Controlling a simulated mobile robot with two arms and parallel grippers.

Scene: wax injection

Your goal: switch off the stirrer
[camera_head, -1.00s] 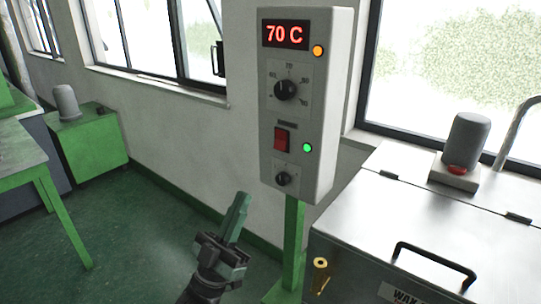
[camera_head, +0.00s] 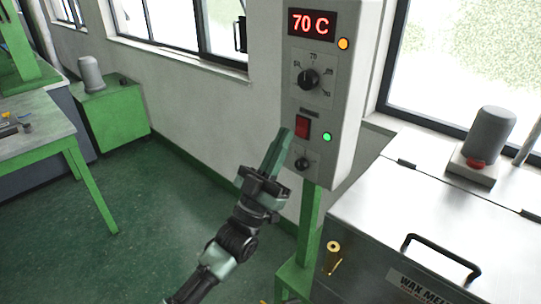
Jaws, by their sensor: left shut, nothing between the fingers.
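A grey control box (camera_head: 351,120) on a green post shows "70 C" on a red display (camera_head: 311,24). Below are a black dial (camera_head: 308,78), a red rocker switch (camera_head: 302,127) with a lit green lamp (camera_head: 327,137) beside it, and a small black knob (camera_head: 303,164). The switch's label is too small to read. A grey motor (camera_head: 488,134) with a red button (camera_head: 476,163) at its base stands on the metal wax melter (camera_head: 400,205). My left gripper (camera_head: 284,134) is shut and empty, its tip just left of the rocker switch; contact cannot be told. My right gripper is not in view.
An orange lamp (camera_head: 343,44) glows on the box. The melter has a black handle (camera_head: 440,258) and a brass tap (camera_head: 333,251). A green-legged table (camera_head: 45,140) and green cabinet (camera_head: 118,122) stand at left. The floor between is clear.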

